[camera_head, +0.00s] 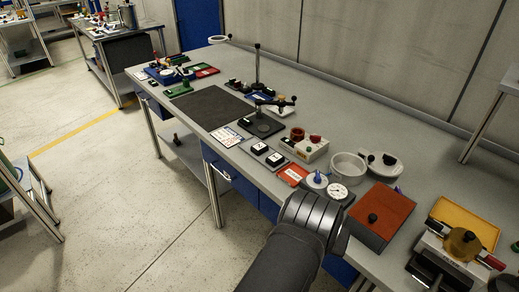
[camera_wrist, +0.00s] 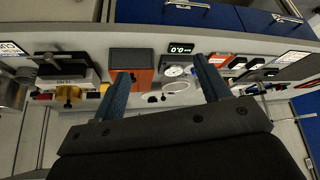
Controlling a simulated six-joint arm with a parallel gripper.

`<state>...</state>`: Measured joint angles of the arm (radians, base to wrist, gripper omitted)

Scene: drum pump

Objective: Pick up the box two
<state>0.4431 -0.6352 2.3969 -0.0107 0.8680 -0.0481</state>
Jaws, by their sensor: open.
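Two small black boxes with white labels stand near the front edge of the bench in the head view, one at the left (camera_head: 259,148) and one at the right (camera_head: 276,159). The labels are too small to read, so I cannot tell which is box two. Similar dark boxes (camera_wrist: 238,62) show right of the fingers in the wrist view. My gripper (camera_wrist: 163,67) is open, its two blue fingers wide apart with nothing held between them. It is above the bench. In the head view I see my dark arm at the bottom, but cannot make out the fingers.
A red-orange box with a black knob (camera_head: 382,212), a dial gauge (camera_head: 337,191) and a white round cup (camera_head: 348,167) stand close to my arm. A black stand (camera_head: 261,122) rises behind the small boxes. A dark mat (camera_head: 213,106) lies clear farther left.

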